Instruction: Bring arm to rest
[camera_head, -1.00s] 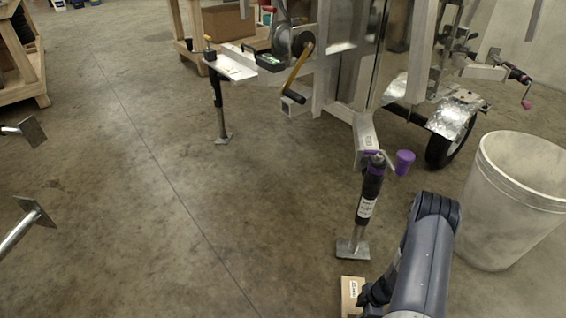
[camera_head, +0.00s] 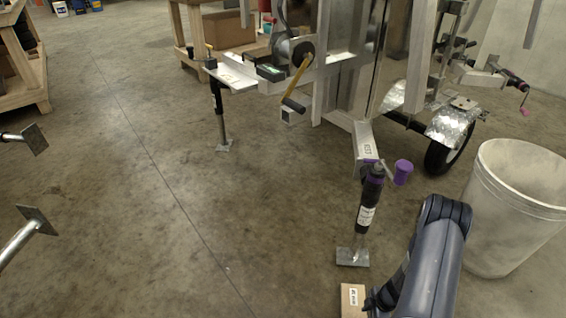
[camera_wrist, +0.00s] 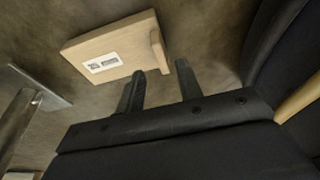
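My arm shows at the lower right of the head view, folded low beside the trailer's jack. My gripper (camera_wrist: 160,88) is seen in the wrist view with its two dark fingers apart and nothing between them. A light wooden block (camera_wrist: 112,54) with a white label lies on the floor just beyond the fingertips. The block also shows in the head view (camera_head: 352,298), partly hidden by my arm. I cannot tell whether a finger touches it.
The trailer jack (camera_head: 368,215) with a purple band and a flat metal foot (camera_head: 352,257) stands left of my arm. A large whitish bin (camera_head: 508,215) stands close on the right. The trailer frame (camera_head: 345,65) is behind. Open floor lies to the left.

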